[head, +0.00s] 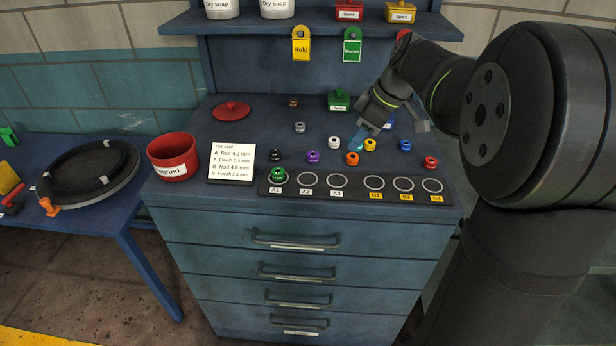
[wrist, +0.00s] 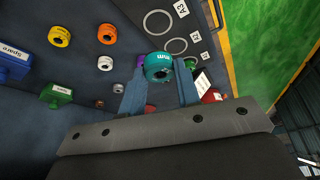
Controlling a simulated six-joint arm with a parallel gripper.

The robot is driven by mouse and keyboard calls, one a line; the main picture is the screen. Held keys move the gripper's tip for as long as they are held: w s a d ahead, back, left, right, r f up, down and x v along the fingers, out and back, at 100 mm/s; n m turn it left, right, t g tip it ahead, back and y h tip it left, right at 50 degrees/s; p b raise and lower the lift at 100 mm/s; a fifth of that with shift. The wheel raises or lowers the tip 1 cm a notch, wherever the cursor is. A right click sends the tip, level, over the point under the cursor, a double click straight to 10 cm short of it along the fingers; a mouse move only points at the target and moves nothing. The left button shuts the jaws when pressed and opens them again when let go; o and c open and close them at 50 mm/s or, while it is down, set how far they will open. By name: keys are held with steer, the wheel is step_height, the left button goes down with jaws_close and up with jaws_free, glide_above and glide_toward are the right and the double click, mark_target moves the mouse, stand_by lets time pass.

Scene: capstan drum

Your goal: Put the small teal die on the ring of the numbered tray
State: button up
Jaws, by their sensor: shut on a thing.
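My gripper (head: 360,141) is shut on the small teal die (head: 356,146) and holds it above the bench top, behind the numbered tray (head: 356,184). In the wrist view the teal die (wrist: 158,67) sits between both fingers of the gripper (wrist: 159,78), with marking on its side. The tray is a dark strip with rings labelled A1, A2, A3 in white and B1, B2, B3 in yellow. A green die (head: 278,174) stands on A1. The rings A2 (head: 306,186), A3 (head: 337,188), B1 (head: 374,189), B2 and B3 look empty.
Loose dies stand behind the tray: purple (head: 313,157), orange (head: 352,159), yellow (head: 370,145), white (head: 334,143), blue (head: 405,145), red (head: 431,162) and black (head: 275,155). A job card (head: 231,162) and red regrind bin (head: 172,158) stand left. A shelf (head: 320,25) overhangs the back.

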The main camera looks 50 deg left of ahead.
steer(key=d, duration=0.1)
glide_above(304, 179)
steer(key=d, duration=0.1)
steer(key=shift+n, duration=0.4)
steer(key=f, duration=0.4)
steer(key=w+f, duration=0.1)
steer(key=f, duration=0.2)
steer(key=shift+d, duration=0.15)
steer(key=shift+f, duration=2)
steer(key=shift+f, duration=0.1)
steer(key=o, duration=1)
steer(key=shift+o, duration=0.3)
steer(key=v, duration=1.2)
